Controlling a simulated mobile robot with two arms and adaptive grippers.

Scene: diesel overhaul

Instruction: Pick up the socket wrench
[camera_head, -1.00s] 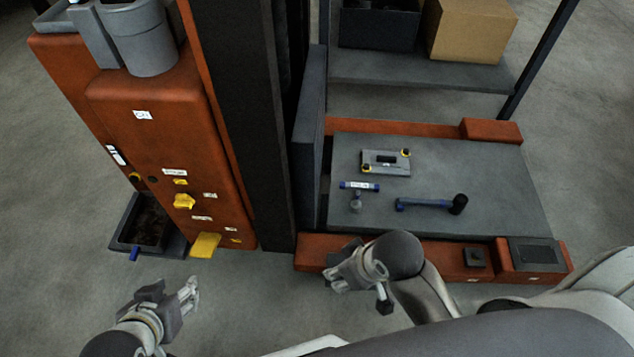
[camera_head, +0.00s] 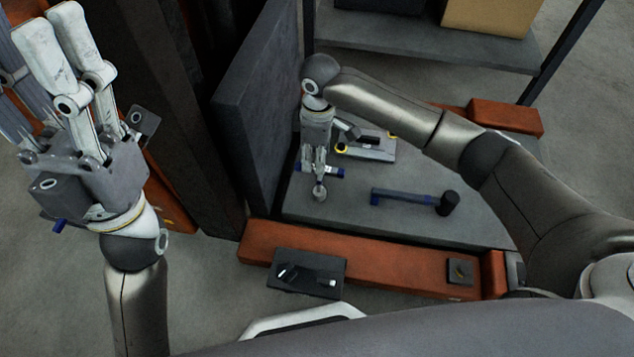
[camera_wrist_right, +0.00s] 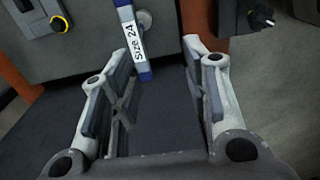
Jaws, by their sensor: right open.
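The socket wrench (camera_head: 334,172) is a short blue bar with a white "Size 24" label and a grey socket end; it lies on the grey platform. In the right wrist view the wrench (camera_wrist_right: 133,40) shows ahead of and between the fingers, towards the far side. My right gripper (camera_head: 313,168) is over the bar, pointing down at it, open and with nothing gripped; it also shows in the right wrist view (camera_wrist_right: 157,52). My left gripper (camera_head: 55,25) is raised at the upper left, well away from the wrench; its finger gap is unclear.
A blue-handled tool with a black head (camera_head: 415,200) lies right of the wrench. A grey plate with yellow-ringed knobs (camera_head: 370,150) lies behind it. A dark upright panel (camera_head: 257,100) stands close left. An orange beam (camera_head: 390,272) edges the platform's front.

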